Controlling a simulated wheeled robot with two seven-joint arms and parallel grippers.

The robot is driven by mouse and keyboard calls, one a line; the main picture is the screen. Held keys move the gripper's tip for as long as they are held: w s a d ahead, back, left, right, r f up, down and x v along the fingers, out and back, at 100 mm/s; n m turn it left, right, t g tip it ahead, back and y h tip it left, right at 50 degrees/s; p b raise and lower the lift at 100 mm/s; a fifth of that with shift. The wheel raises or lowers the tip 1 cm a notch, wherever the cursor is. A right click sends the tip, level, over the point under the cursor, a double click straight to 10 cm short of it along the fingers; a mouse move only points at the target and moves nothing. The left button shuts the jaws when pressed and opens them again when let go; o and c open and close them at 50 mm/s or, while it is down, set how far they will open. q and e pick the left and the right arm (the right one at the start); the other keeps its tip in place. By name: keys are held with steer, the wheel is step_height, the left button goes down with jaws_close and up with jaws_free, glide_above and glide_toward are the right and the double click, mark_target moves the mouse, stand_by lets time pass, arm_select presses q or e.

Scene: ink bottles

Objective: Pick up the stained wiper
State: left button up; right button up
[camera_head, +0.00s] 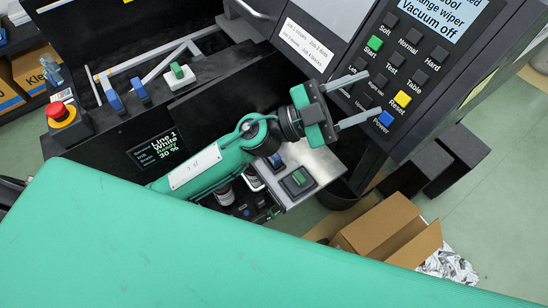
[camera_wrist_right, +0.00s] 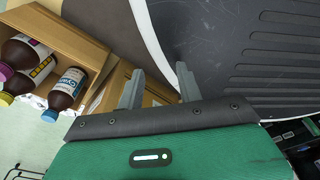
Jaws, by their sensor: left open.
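I cannot tell for certain which piece is the stained wiper. A small dark block with a green top (camera_head: 298,180) sits on a metal plate below my left gripper. Another green-topped piece on a white base (camera_head: 180,76) rests on the machine's upper ledge. My left gripper (camera_head: 372,94) is open and empty, its two fingers pointing right in front of the control panel, apart from both pieces. In the right wrist view my right gripper (camera_wrist_right: 159,70) has its fingers apart with nothing held between them; it is not visible in the head view.
The panel (camera_head: 400,70) shows a screen with "Vacuum off" and several buttons. A red emergency stop (camera_head: 60,113) is at the left. An open cardboard box (camera_head: 385,230) stands on the floor.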

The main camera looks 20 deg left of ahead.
arm_select(q)
steer(key=s+d+f+m+g+y, duration=0.1)
steer(key=s+d+f+m+g, duration=0.35)
steer(key=m+g, duration=0.35)
steer(key=n+g+y+p, duration=0.1)
steer(key=n+g+y, duration=0.15)
steer(key=y, duration=1.75)
glide_above(274, 154)
steer(key=shift+t, duration=0.35)
step_height(274, 154, down, 26)
steer(key=shift+s+r, duration=0.15)
steer(key=shift+r, duration=0.05)
steer(key=shift+f, duration=0.5)
steer(key=f, duration=0.2)
steer(key=f+p, duration=0.1)
steer(key=f, duration=0.2)
steer(key=shift+w, duration=0.2)
steer(key=shift+c, duration=0.9)
jaws_close()
arm_select(e)
steer(key=s, duration=0.3)
steer(key=shift+d+r, duration=0.15)
steer(key=shift+r, duration=0.25)
